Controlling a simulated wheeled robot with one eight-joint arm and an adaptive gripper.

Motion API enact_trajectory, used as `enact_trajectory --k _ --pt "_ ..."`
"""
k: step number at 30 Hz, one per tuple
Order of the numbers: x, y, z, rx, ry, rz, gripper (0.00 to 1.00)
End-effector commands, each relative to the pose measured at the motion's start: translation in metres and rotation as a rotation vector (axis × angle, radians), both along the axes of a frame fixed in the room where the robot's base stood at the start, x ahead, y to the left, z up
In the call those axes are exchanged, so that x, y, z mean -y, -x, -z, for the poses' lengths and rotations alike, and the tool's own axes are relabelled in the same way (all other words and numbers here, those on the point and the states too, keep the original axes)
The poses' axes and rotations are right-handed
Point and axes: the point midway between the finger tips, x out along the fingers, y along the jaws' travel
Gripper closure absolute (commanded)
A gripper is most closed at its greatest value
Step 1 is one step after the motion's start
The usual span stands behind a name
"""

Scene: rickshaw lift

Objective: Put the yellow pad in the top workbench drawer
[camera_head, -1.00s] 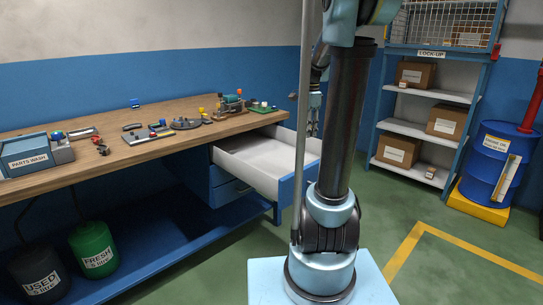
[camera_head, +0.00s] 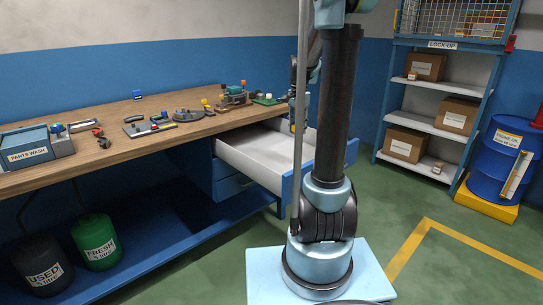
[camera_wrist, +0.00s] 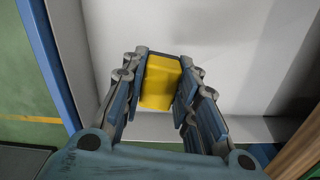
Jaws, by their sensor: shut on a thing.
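The yellow pad (camera_wrist: 160,82) is a small yellow block between the fingertips of my gripper (camera_wrist: 161,88) in the wrist view. My gripper is shut on it. Behind the pad in that view is the white inside of the drawer (camera_wrist: 210,40), so the pad is over the drawer; its height above the bottom cannot be told. In the head view the top workbench drawer (camera_head: 262,158) is pulled out and looks empty where it shows.
The wooden workbench (camera_head: 150,150) bears several tools and a parts wash box (camera_head: 27,148). A closed lower drawer (camera_head: 234,185) is under the open one. A shelf with cartons (camera_head: 432,122) and a blue drum (camera_head: 497,160) stand at the right. Green floor is clear in front.

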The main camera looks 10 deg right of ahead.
Motion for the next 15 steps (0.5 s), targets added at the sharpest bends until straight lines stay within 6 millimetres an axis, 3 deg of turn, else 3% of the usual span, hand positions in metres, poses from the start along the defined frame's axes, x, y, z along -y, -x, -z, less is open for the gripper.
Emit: enact_trajectory --k 6,15 --pt "-0.031 -0.023 0.031 -0.001 0.0 -0.143 0.99" --pt "-0.039 -0.027 0.067 -0.002 0.0 -0.181 0.99"
